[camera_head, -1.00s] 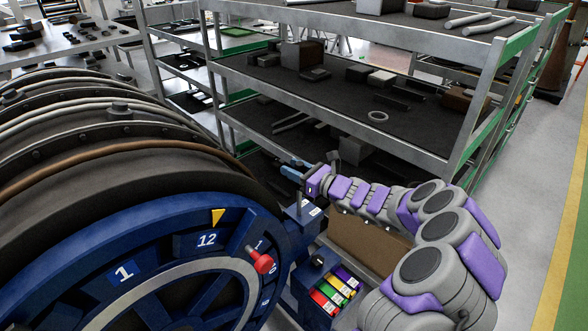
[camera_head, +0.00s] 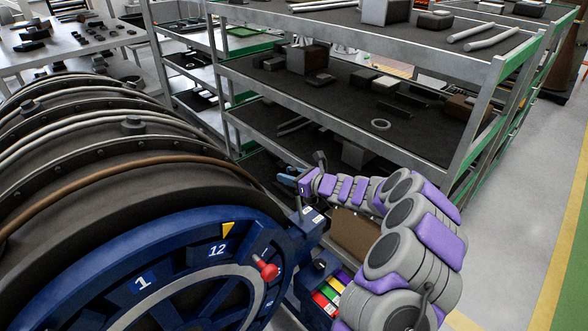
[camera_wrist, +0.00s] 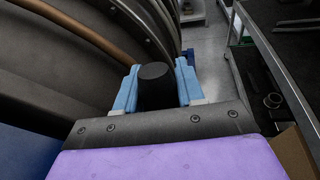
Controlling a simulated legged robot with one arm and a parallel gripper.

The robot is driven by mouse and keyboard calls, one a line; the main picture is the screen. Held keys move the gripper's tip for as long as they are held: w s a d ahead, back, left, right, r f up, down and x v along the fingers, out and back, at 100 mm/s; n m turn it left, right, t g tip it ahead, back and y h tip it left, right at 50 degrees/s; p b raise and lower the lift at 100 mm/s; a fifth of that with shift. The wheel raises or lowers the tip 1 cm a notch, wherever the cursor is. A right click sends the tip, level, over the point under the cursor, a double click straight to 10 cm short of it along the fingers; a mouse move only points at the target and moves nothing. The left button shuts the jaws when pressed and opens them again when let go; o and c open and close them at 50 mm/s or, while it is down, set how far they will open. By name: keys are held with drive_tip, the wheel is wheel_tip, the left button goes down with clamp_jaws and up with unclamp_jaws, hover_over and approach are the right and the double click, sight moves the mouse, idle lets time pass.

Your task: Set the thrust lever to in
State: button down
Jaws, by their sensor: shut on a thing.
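My gripper (camera_head: 288,175) reaches down past the far right side of the big blue-rimmed engine. In the wrist view its two light-blue fingers (camera_wrist: 156,88) stand on either side of a dark rounded knob (camera_wrist: 156,86) and are shut on it. The knob appears to be the handle of the thrust lever; its lower part and any position marks are hidden. In the head view the held knob cannot be made out. A blue box (camera_head: 313,218) with a small label and a thin upright rod sits nearer than the gripper, at the engine's edge.
The engine's blue face (camera_head: 185,255) has a red knob (camera_head: 265,268) and a yellow pointer. A metal shelf rack (camera_head: 345,95) with parts stands close behind my arm. The floor at right is clear.

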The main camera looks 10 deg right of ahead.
drive_tip(key=shift+w+a+f+g+h+p, duration=0.3)
drive_tip(key=shift+w+p, duration=0.25)
drive_tip(key=shift+p, duration=0.35)
drive_tip(key=shift+w+a+f+g+h+p, duration=0.25)
drive_tip(key=shift+w+a+g+p, duration=0.2)
drive_tip(key=shift+p, duration=0.45)
drive_tip(key=shift+d, duration=0.15)
drive_tip(key=c, duration=1.1)
unclamp_jaws()
drive_tip(key=shift+w, duration=0.1)
drive_tip(key=o, duration=0.3)
drive_tip(key=shift+w+f, duration=0.15)
drive_tip(key=shift+w, duration=0.1)
drive_tip(key=shift+s+a, duration=0.2)
drive_tip(key=shift+r, duration=0.2)
drive_tip(key=v, duration=1.7)
drive_tip(key=shift+s+d+f+p, duration=0.15)
drive_tip(key=shift+p, duration=0.25)
